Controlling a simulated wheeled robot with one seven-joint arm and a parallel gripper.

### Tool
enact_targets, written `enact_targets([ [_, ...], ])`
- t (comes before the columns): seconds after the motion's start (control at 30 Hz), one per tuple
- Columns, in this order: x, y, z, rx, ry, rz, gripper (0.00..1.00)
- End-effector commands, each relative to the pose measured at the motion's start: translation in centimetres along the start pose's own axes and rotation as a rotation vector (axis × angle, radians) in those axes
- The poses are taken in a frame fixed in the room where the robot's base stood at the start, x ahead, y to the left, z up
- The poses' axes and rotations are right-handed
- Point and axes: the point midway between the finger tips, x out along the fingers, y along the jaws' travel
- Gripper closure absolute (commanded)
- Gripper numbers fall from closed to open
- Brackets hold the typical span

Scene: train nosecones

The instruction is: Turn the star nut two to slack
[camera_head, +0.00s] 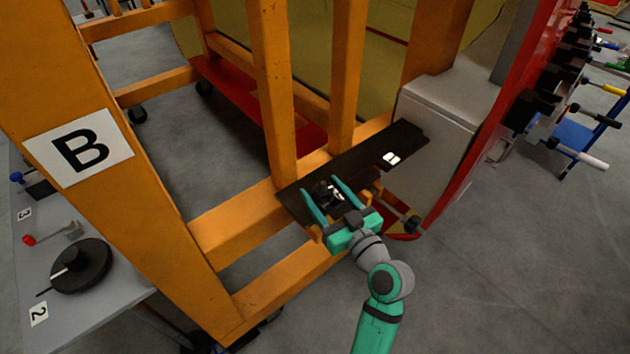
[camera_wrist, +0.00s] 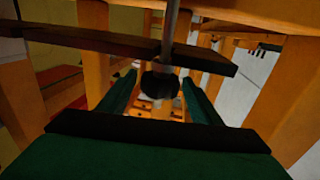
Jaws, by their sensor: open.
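A dark star nut (camera_head: 325,192) shows at the near-left end of a dark plate (camera_head: 350,174) on the orange frame. In the wrist view the dark nut (camera_wrist: 160,85) is at the centre, with a grey rod (camera_wrist: 171,28) rising above it past the plate (camera_wrist: 90,38). My green gripper (camera_head: 321,187) is open, its fingers on either side of the nut. In the wrist view, gaps show between the nut and both fingers.
Orange beams (camera_head: 268,95) stand close behind the plate, and a grey box (camera_head: 435,135) is to its right. Another dark knob (camera_head: 412,224) sits below the plate. A grey table (camera_head: 110,290) at left holds a black disc (camera_head: 80,266). Floor at lower right is clear.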

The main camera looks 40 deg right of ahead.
Motion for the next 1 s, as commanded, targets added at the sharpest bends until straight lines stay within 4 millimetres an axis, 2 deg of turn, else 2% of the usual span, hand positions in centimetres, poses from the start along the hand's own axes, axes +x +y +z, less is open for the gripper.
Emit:
enact_targets([
  [0.1,1.9,0.0,-0.1,-0.002,0.000,-0.001,0.42],
  [0.3,3.6,0.0,0.0,0.000,0.000,0.000,0.42],
  [0.67,4.0,0.0,0.0,0.000,-0.001,0.001,0.42],
  [0.83,4.0,0.0,0.0,0.000,-0.001,0.000,0.82],
  [1.0,4.0,0.0,0.1,0.000,-0.001,-0.007,0.83],
])
